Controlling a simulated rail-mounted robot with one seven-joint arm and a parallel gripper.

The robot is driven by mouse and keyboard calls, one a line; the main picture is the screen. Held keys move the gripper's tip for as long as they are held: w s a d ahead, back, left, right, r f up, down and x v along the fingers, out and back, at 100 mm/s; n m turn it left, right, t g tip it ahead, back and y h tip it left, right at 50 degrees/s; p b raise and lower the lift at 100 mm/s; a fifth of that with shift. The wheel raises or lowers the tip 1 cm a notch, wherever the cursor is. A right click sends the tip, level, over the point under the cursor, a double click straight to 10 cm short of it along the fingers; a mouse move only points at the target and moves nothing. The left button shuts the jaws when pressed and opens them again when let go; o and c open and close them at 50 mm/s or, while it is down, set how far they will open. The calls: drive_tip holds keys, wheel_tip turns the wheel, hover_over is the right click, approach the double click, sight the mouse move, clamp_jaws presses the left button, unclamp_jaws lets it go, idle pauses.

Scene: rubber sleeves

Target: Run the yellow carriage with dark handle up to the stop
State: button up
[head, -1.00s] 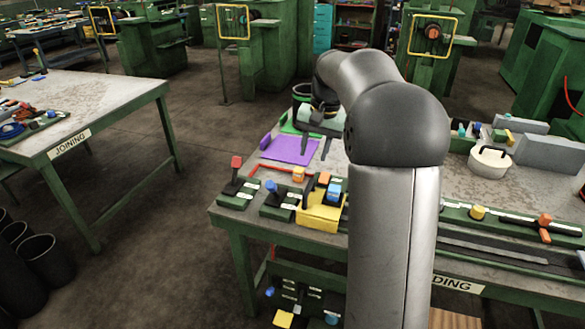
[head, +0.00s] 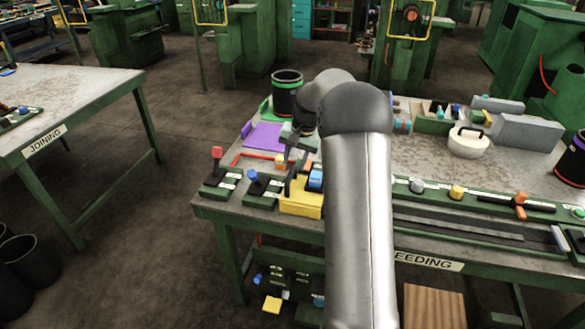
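The yellow carriage (head: 301,204) sits near the front left edge of the FEEDING table. A dark upright handle (head: 290,184) stands at its left side, and a blue block shows on its right. My gripper (head: 293,165) points down just above the handle, with its dark fingers close to the handle's top. My arm partly covers the carriage's right side. I cannot tell whether the fingers touch the handle or how far apart they are. I cannot make out the stop for certain.
Two levers, one red-topped (head: 217,154) and one blue-topped (head: 253,175), stand left of the carriage. A purple mat (head: 264,135) and a dark bin (head: 286,93) lie behind. A white pot (head: 467,142) and grey blocks stand to the right. My arm hides the table's middle.

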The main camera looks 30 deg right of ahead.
sight(292, 173)
drive_tip(key=shift+w+a+f, duration=0.15)
drive_tip(key=shift+f, duration=0.9)
drive_tip(key=shift+w+a+f, duration=0.15)
drive_tip(key=shift+f, duration=0.85)
clamp_jaws()
